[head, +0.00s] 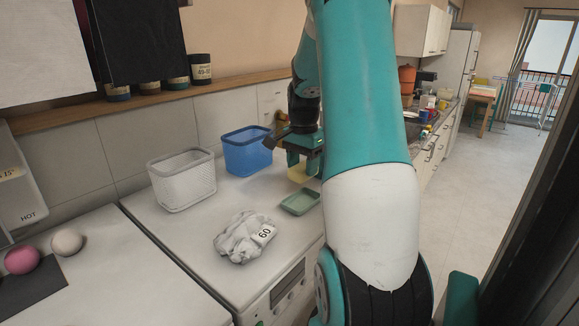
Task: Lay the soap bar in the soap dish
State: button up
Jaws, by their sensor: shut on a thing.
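The soap dish (300,203) is a shallow green tray on the white worktop, near its right edge. My gripper (302,168) points down, just behind the dish in the picture. It is shut on a pale yellow block, the soap bar (298,174), which is partly hidden by the teal fingers. The bar appears above and behind the dish, apart from it; its exact height is hard to tell. The part of the dish that shows looks empty.
A blue basket (247,150) and a white basket (182,180) stand left of my gripper. Pink (22,260) and white (67,242) balls lie far left. My arm hides the worktop's right side.

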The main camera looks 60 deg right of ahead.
jog(key=shift+f+b, duration=2.9)
jog(key=shift+f, duration=0.6)
jog(key=o, duration=1)
jog(key=shift+o, duration=0.2)
notch_tip(320, 180, up, 18)
jog(key=b, duration=0.2)
jog(key=shift+f+b, duration=0.25)
jog(key=shift+b, duration=0.15)
